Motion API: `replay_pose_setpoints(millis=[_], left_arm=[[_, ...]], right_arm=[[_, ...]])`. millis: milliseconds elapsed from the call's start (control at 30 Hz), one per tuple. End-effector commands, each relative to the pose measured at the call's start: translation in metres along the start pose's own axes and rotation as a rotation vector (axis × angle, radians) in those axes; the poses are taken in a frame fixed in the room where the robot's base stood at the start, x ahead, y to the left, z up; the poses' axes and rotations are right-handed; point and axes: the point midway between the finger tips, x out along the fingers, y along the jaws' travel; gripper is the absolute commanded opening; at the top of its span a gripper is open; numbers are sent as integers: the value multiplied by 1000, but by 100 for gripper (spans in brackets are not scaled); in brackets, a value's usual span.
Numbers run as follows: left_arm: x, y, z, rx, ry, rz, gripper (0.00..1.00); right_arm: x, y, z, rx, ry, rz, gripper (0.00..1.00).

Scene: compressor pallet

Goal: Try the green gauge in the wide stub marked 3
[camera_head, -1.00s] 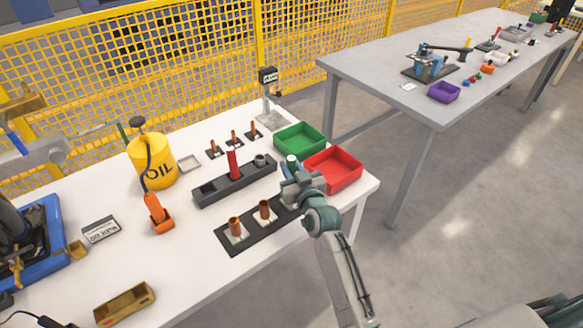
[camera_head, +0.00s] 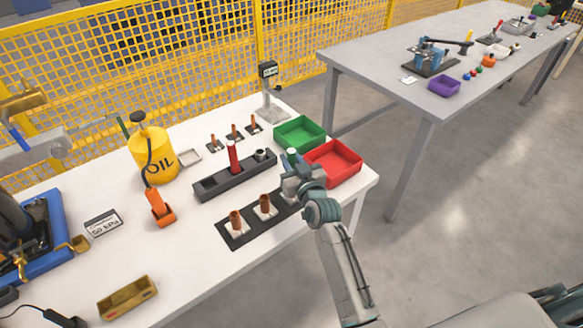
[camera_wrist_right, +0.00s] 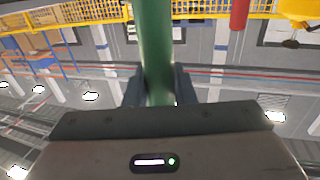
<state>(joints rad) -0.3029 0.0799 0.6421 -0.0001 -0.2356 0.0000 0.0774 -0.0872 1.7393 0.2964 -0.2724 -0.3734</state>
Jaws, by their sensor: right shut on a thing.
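My right gripper (camera_head: 292,172) is shut on the green gauge (camera_wrist_right: 157,50), which stands up between the fingers in the right wrist view. In the head view the gauge's pale green top (camera_head: 291,153) shows just above the gripper. The gripper is over the right end of the dark front strip (camera_head: 233,243). Two wide copper stubs, the left one (camera_head: 236,221) and the middle one (camera_head: 265,205), stand on white squares there. The strip's right end is hidden behind the gripper, so I cannot tell whether the gauge touches a stub. No stub numbers are readable. My left gripper is not in view.
A dark rack (camera_head: 215,187) holds a red gauge (camera_head: 233,158). Thin copper stubs (camera_head: 234,131) stand behind it. A green bin (camera_head: 300,133) and a red bin (camera_head: 334,164) are close behind and right of my gripper. A small panel (camera_head: 103,222) reads 50 kPa.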

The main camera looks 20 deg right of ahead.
Motion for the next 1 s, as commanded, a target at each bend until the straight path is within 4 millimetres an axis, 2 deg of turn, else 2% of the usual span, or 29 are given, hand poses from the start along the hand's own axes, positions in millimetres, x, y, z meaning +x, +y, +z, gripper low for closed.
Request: replay_pose_setpoints(millis=[100, 600, 1000], left_arm=[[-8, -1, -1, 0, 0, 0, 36], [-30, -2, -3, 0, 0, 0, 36], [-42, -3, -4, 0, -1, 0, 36]], right_arm=[[0, 0, -11, 0, 4, 0, 1], [0, 0, -38, -1, 7, 1, 1], [0, 0, -51, -1, 7, 1, 1]])
